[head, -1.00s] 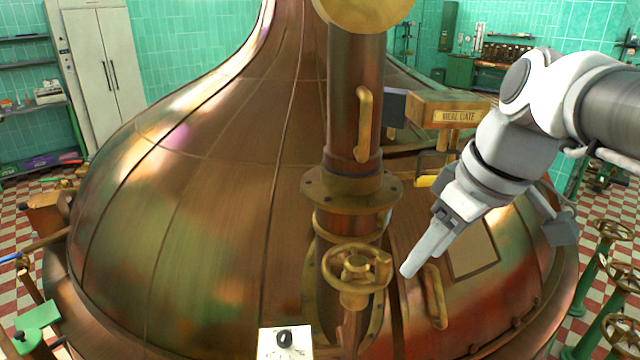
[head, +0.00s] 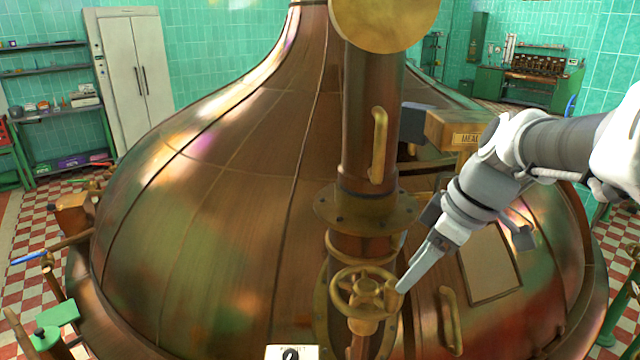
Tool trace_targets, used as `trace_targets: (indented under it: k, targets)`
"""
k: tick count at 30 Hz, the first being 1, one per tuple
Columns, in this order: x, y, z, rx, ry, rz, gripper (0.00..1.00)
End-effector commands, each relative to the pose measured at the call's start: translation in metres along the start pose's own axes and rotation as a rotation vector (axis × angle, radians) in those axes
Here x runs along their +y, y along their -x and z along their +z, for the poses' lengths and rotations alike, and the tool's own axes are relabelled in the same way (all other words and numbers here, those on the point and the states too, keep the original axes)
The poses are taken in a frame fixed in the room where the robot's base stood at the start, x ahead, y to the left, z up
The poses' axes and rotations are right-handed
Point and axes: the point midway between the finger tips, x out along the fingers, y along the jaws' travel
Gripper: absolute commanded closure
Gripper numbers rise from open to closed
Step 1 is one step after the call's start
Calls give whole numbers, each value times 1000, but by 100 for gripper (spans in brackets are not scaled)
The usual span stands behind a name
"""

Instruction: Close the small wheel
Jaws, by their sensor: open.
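The small brass wheel (head: 364,292) is on the front of the copper kettle, below the flange of the vertical copper pipe. It has a round rim with spokes, and a knob stands at its right side. My gripper (head: 402,288) comes in from the right and points down to the left. Its fingertips are at the wheel's right edge by the knob; I cannot tell whether they touch it. The fingers overlap in this view, and the jaws are open with nothing seen between them.
The copper pipe (head: 368,130) with its flange (head: 367,212) rises just above the wheel. A brass handle (head: 450,318) is on the kettle (head: 200,240) to the right. A white card with a black knob (head: 290,352) is at the lower edge. A brass sign box (head: 455,132) sits behind my arm.

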Motion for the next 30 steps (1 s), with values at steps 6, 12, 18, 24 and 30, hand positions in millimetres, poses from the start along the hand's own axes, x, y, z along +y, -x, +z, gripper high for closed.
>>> trace_targets:
  k: [6,12,18,24,30]
  targets:
    - [-1,-46,0,-2,-1,-5,37]
    - [0,-70,0,0,-1,-2,37]
    - [0,-77,0,0,-1,1,37]
    - [0,-77,0,0,-1,1,37]
    - [0,-77,0,0,-1,1,73]
